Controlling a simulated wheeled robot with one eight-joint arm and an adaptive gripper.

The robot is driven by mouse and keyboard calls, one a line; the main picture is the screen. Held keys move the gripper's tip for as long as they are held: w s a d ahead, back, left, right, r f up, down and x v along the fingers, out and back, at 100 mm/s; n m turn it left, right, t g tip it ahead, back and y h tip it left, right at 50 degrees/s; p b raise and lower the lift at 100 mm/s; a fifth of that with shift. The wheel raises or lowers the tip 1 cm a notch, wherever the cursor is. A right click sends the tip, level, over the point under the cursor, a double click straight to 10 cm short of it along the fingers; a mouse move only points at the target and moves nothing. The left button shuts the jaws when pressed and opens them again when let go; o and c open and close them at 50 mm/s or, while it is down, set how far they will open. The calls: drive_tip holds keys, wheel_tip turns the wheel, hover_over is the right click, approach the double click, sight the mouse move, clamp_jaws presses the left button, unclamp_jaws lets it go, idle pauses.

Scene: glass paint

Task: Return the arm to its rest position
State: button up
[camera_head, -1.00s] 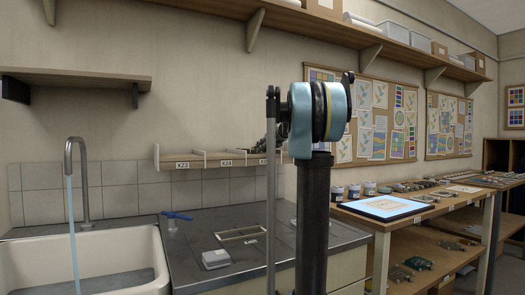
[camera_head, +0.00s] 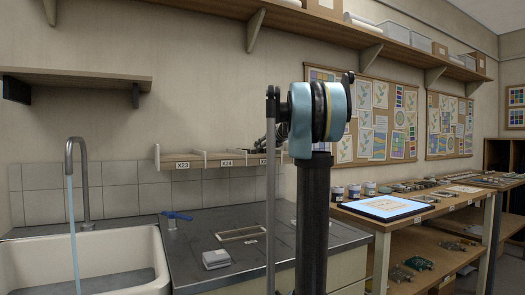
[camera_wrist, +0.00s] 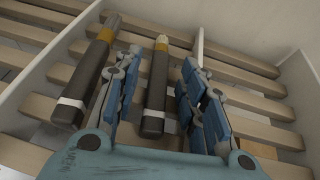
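My gripper (camera_wrist: 160,68) shows in the wrist view with its blue-padded fingers apart. A tool with a dark handle, a brass-coloured collar and a pale band (camera_wrist: 156,88) lies between the fingers on the slats, with gaps visible on both sides. A second similar tool (camera_wrist: 88,75) lies to the left, outside the left finger. In the head view my arm (camera_head: 315,120) stands upright in front of the small labelled wall rack (camera_head: 205,160). My gripper is largely hidden behind the arm there, near the rack's right end.
The slatted rack (camera_wrist: 40,108) has pale upright dividers (camera_wrist: 198,45). Below it are a grey counter (camera_head: 190,250), a sink (camera_head: 20,262) with a running tap (camera_head: 78,180), a blue-handled valve (camera_head: 176,215) and a small frame (camera_head: 222,236). A bench with a lit panel (camera_head: 382,207) stands right.

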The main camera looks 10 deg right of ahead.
drive_tip(key=o, duration=0.6)
idle(0.6)
drive_tip(key=shift+r, duration=4)
